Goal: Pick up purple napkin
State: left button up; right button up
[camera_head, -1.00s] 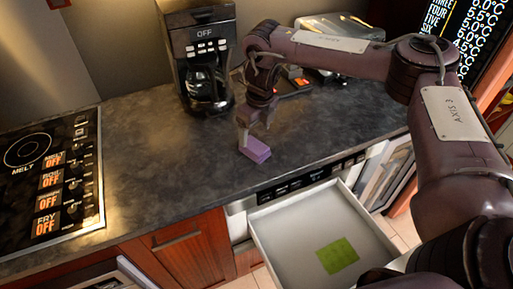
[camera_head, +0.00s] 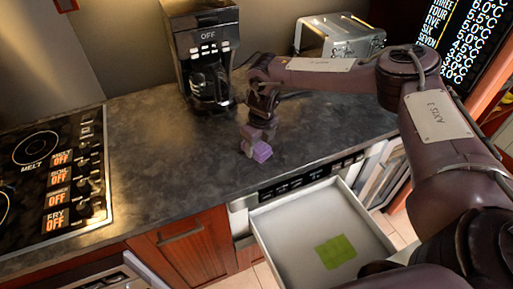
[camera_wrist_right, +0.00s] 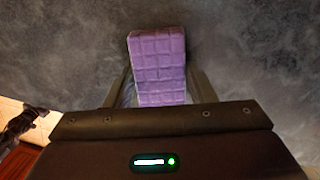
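The purple napkin (camera_head: 262,152) is a thick folded block lying on the dark counter (camera_head: 180,150), near its front edge. My right gripper (camera_head: 256,148) is lowered over it, hiding part of it. In the right wrist view the napkin (camera_wrist_right: 158,62) lies between the two spread fingers (camera_wrist_right: 160,78), one on each side, and its far end extends past the fingertips. A narrow gap shows on the left side; contact on the right cannot be told. My left gripper is not in view.
A coffee maker (camera_head: 204,60) stands behind the napkin, and a silver toaster (camera_head: 340,38) stands at the back right. An open white drawer (camera_head: 290,225) with a green square (camera_head: 336,252) juts out below the counter. A cooktop (camera_head: 55,165) is at left.

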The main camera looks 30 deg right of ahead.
jog(key=c, duration=0.4)
jog(key=shift+o, duration=0.2)
jog(key=shift+r, duration=0.15)
jog(key=shift+r, duration=0.25)
notch_tip(320, 180, up, 9)
jog(key=b, duration=0.2)
jog(key=shift+w+b, duration=0.1)
jog(key=shift+b, duration=0.25)
notch_tip(320, 180, up, 10)
jog(key=p, duration=0.1)
send_over(257, 145)
jog(key=shift+r, duration=0.15)
jog(key=shift+w, duration=0.1)
